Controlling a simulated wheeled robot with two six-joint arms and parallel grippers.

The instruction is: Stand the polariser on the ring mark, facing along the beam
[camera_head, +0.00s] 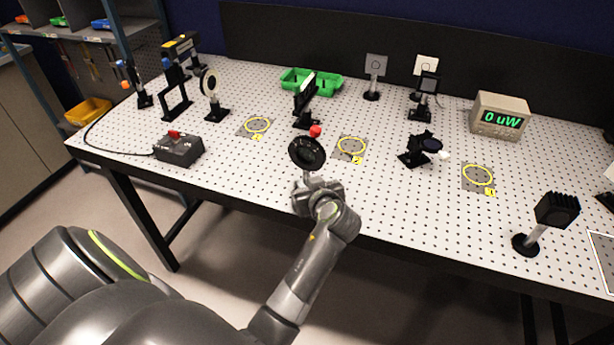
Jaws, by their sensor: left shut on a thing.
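The polariser, a round black disc mount (307,153) with a red knob on top, is held upright above the front part of the perforated table (210,185). My left gripper (311,180) is shut on it from below; the fingers are small and partly hidden. Its lower part is hidden by the gripper. The yellow ring marks on grey patches are a left one (257,125), a middle one (351,146) just right of and behind the polariser, and a right one (478,175). All three rings look empty. I cannot tell the polariser's exact height above the table. My right gripper is not in view.
A tall black mount (304,104) stands close behind the polariser. A low black mount (420,149) stands between the middle and right rings. A green tray (311,82), power meter (499,116), black post-mounted block (556,210) and control box (179,149) surround the clear areas.

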